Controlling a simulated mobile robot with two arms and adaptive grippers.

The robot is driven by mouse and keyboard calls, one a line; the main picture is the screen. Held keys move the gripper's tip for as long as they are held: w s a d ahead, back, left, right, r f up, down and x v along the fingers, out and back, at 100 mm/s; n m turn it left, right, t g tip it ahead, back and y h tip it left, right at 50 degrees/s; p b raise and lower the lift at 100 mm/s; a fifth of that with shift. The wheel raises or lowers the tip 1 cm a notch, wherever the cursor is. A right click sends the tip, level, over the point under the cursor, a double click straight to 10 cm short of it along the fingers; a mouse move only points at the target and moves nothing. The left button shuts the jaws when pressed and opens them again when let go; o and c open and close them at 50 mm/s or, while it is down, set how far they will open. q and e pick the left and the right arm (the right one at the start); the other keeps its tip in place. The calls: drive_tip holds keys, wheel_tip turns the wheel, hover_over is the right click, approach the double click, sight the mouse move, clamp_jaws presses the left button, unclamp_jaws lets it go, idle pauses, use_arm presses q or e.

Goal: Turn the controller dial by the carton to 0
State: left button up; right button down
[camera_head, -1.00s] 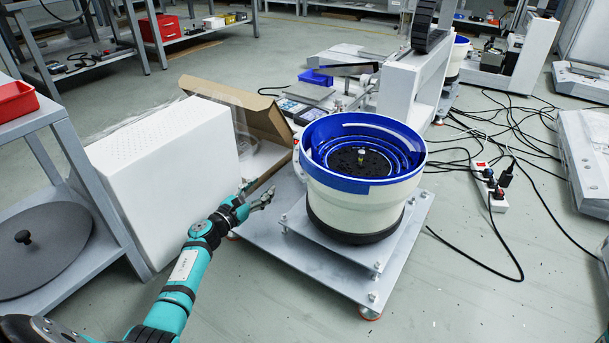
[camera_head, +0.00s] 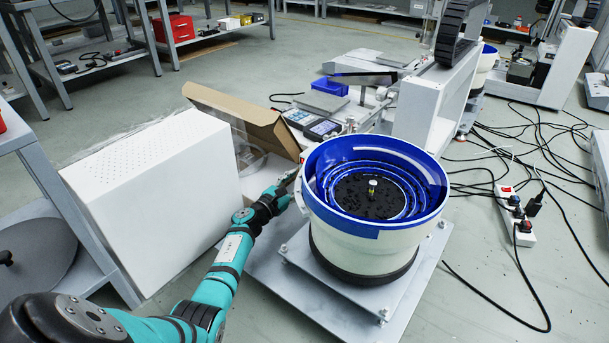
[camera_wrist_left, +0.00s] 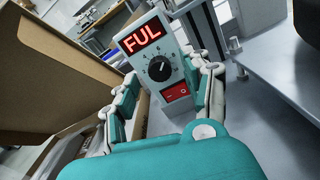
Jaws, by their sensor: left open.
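The controller (camera_wrist_left: 151,50) shows in the left wrist view as a grey box with a red display reading "FUL". Its black dial (camera_wrist_left: 159,69) has a white scale around it, and a red switch (camera_wrist_left: 177,92) sits below. My left gripper (camera_wrist_left: 168,88) is open, its two fingers either side of the controller's lower front, with nothing held. In the head view my left gripper (camera_head: 287,184) is beside the feeder bowl, and the controller is largely hidden there. The open cardboard carton (camera_head: 240,114) is just behind; its brown flap (camera_wrist_left: 60,65) fills the left of the wrist view. My right gripper is not in view.
The blue and white feeder bowl (camera_head: 363,249) stands on a grey base plate (camera_head: 268,266), close right of my left gripper. A large white box (camera_head: 155,195) stands to the left. A power strip (camera_head: 514,218) and cables lie on the right floor.

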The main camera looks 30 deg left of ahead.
use_arm(q)
drive_tip(key=shift+w, duration=0.35)
clamp_jaws()
